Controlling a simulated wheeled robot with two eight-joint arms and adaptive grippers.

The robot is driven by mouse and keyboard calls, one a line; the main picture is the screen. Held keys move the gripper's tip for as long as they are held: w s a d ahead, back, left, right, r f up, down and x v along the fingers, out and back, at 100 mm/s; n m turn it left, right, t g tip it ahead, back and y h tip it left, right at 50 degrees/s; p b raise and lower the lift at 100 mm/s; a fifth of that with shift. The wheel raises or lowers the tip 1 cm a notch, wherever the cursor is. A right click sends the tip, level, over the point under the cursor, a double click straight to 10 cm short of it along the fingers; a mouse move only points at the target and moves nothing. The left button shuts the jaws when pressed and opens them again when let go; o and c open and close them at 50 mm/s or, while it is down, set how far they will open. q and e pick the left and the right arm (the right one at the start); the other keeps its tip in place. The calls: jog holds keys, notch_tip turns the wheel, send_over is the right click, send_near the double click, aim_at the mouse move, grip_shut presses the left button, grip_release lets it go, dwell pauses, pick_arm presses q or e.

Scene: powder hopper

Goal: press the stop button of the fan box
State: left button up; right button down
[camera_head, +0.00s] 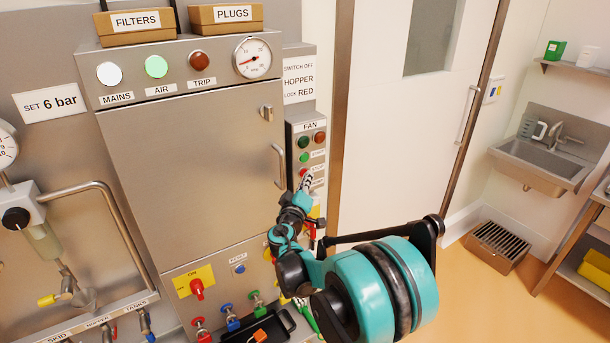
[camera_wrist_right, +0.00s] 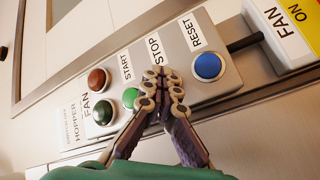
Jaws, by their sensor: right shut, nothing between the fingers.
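The fan box (camera_head: 294,128) is a narrow grey panel right of the cabinet door in the head view, and it fills the middle of the wrist view (camera_wrist_right: 228,84). Its red stop button (camera_head: 303,172) shows just above my right fingertips in the head view. In the wrist view the fingertips cover the button below the STOP label. My right gripper (camera_head: 308,182) is shut and empty, its tips (camera_wrist_right: 162,76) in front of the stop button; I cannot tell whether they touch. The green start button (camera_wrist_right: 130,97) and blue reset button (camera_wrist_right: 208,65) flank it. My left gripper is out of view.
Dark red (camera_wrist_right: 98,79) and dark green (camera_wrist_right: 103,110) lamps sit at the fan box's end. A yellow-and-white FAN ON label (camera_wrist_right: 285,30) and a black rod (camera_wrist_right: 246,43) are beyond reset. The cabinet door handle (camera_head: 279,165) juts out left of the box.

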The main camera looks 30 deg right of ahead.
jog(key=shift+s, duration=0.8)
jog(key=s, duration=0.5)
jog(key=shift+d, duration=0.25)
dwell(0.7)
